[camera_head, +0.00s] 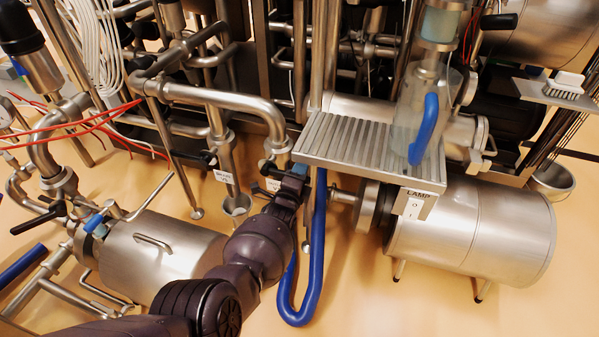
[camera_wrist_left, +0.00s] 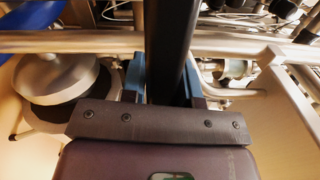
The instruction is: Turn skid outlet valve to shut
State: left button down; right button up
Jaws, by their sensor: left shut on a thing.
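My left gripper (camera_head: 289,181) reaches in from the lower left, at the pipework below the left edge of the ribbed metal shelf. In the left wrist view its blue fingertips (camera_wrist_left: 164,82) are shut on a black lever handle (camera_wrist_left: 168,40), which runs up and out of that picture between them. I take this as the handle of the skid outlet valve. In the head view, a dark fitting (camera_head: 268,168) shows on the pipe just beside the gripper. The gripper hides much of the handle, and I cannot tell the valve's position. My right gripper is not in view.
A ribbed shelf (camera_head: 345,141) with a LAMP switch (camera_head: 412,208) overhangs right of the gripper. A blue hose (camera_head: 318,250) loops down close by. A steel motor drum (camera_head: 480,235) stands right and a steel tank (camera_head: 150,255) left. Pipes crowd behind.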

pick_arm(q)
jog(key=shift+s+a+f, duration=0.1)
jog(key=shift+s+f, duration=0.1)
jog(key=shift+f, duration=0.25)
jog(key=shift+s+a+f, duration=0.1)
jog(key=shift+s+f, duration=0.05)
jog(key=shift+f, duration=0.3)
jog(key=c, duration=1.1)
grip_release()
jog(key=shift+f, duration=0.15)
jog(key=shift+c, duration=0.2)
jog(key=shift+o, duration=0.9)
jog(key=shift+w+f, duration=0.1)
jog(key=shift+w, duration=0.05)
jog(key=shift+d, duration=0.15)
jog(key=shift+d+r, duration=0.1)
jog(key=shift+r, duration=0.35)
